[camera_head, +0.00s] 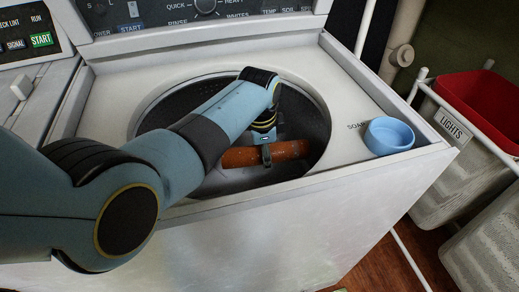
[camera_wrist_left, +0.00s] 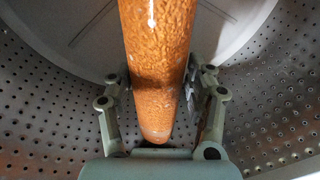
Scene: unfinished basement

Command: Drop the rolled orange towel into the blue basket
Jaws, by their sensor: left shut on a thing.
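The rolled orange towel (camera_head: 290,150) is inside the round opening of the washer (camera_head: 315,215) in the head view. My left gripper (camera_head: 266,154) reaches down into the drum and is shut around the roll, near its middle as seen from the head. In the left wrist view the towel (camera_wrist_left: 158,45) runs between the two fingers of the left gripper (camera_wrist_left: 160,88), with one rounded end near the palm. The perforated drum wall (camera_wrist_left: 50,110) surrounds it. My right gripper is out of view.
The washer's control panel (camera_head: 200,12) rises behind the opening, with another machine (camera_head: 30,75) at the left. At the right stand hampers on a white frame, one labelled LIGHTS (camera_head: 451,127), and a red container (camera_head: 485,95). Wooden floor (camera_head: 385,262) shows below.

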